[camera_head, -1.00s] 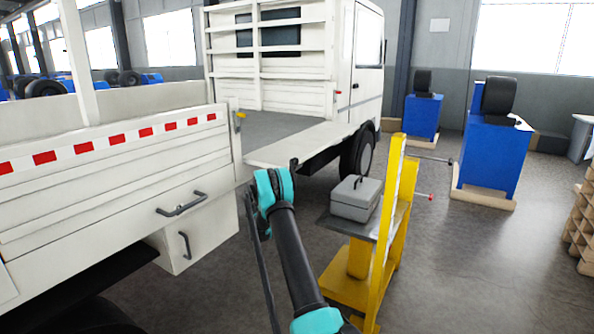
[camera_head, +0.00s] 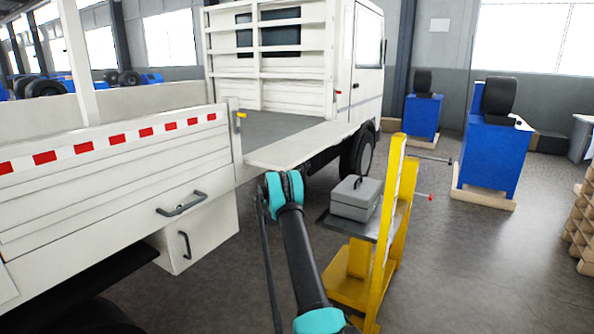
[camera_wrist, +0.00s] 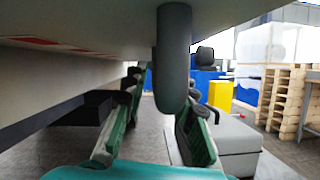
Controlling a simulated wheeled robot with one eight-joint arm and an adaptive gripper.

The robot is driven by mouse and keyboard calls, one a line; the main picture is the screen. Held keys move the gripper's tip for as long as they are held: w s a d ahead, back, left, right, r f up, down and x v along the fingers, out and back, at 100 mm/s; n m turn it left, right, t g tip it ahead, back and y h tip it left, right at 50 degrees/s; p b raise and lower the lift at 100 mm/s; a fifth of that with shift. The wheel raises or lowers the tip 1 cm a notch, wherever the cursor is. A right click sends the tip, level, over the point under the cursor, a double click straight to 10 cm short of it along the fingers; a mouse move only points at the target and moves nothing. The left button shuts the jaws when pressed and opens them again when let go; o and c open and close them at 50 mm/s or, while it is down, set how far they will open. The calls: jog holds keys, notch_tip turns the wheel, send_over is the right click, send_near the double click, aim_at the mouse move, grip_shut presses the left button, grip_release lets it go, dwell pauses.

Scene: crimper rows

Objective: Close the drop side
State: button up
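The lowered drop side (camera_head: 292,151) of the white truck lies about level beside the truck bed in the head view. In the wrist view its pale underside (camera_wrist: 265,12) spans the top. A dark grey looped handle (camera_wrist: 173,62) hangs down from it. My gripper (camera_wrist: 163,98) is open below the panel, with one green-padded finger on each side of the handle in the picture. I cannot tell whether either finger touches it. In the head view my arm's teal wrist hides the fingers, near the panel's near corner.
A yellow stand (camera_head: 392,230) with a grey toolbox (camera_head: 356,198) stands close to the right of my arm. The raised striped side panel (camera_head: 110,165) is at left, above a white box (camera_head: 200,240) with a handle. Blue machines (camera_head: 493,160) and open floor lie farther right.

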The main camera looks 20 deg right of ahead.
grip_shut()
jog(key=shift+r, duration=0.1)
